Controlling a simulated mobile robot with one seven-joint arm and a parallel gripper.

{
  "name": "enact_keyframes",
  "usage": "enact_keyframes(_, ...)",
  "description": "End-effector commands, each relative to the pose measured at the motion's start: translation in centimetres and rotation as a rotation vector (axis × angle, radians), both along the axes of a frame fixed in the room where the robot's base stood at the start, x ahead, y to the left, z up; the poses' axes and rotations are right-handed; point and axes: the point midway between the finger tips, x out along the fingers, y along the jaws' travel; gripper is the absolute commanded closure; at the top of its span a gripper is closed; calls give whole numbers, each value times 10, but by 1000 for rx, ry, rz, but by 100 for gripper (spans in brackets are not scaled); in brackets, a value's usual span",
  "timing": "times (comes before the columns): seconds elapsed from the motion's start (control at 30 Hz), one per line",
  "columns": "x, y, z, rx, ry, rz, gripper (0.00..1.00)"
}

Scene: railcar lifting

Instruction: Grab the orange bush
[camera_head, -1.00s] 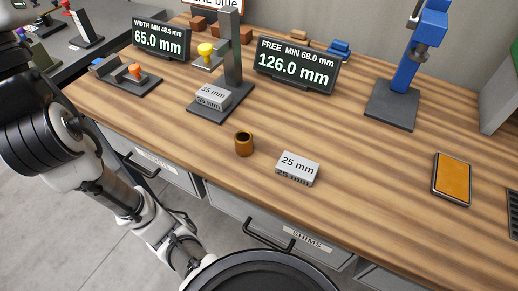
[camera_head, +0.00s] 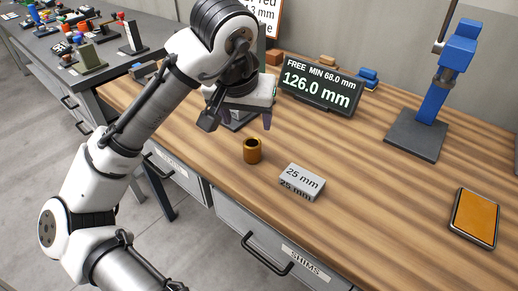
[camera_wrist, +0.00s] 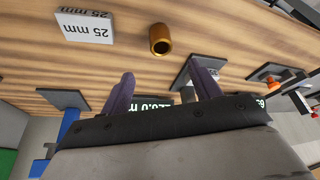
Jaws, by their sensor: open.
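The orange bush (camera_head: 252,151) is a short, hollow, brownish-orange cylinder. It stands upright on the wooden bench (camera_head: 340,160), to the left of the 25 mm block. My gripper (camera_head: 238,119) is above and behind the bush, apart from it, with its two fingers spread and nothing between them. In the wrist view the bush (camera_wrist: 160,42) shows with its open bore, just beyond the gap between the purple-grey fingertips (camera_wrist: 159,74).
A grey 25 mm block (camera_head: 302,182) lies close to the bush. A 126.0 mm display (camera_head: 320,84) and a blue press stand (camera_head: 432,110) are behind. An orange-topped pad (camera_head: 474,218) lies at right. The bench's middle right is clear.

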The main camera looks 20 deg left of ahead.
Motion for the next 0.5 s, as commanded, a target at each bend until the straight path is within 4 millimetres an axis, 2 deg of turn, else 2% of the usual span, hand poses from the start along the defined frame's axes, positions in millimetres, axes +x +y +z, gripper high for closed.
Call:
enact_keyframes(0.23, 19, 0, -46, -6, -3, -6, 38)
enact_keyframes(0.37, 26, 2, -61, -4, -4, -4, 38)
enact_keyframes(0.5, 29, 2, -68, -2, -6, -4, 38)
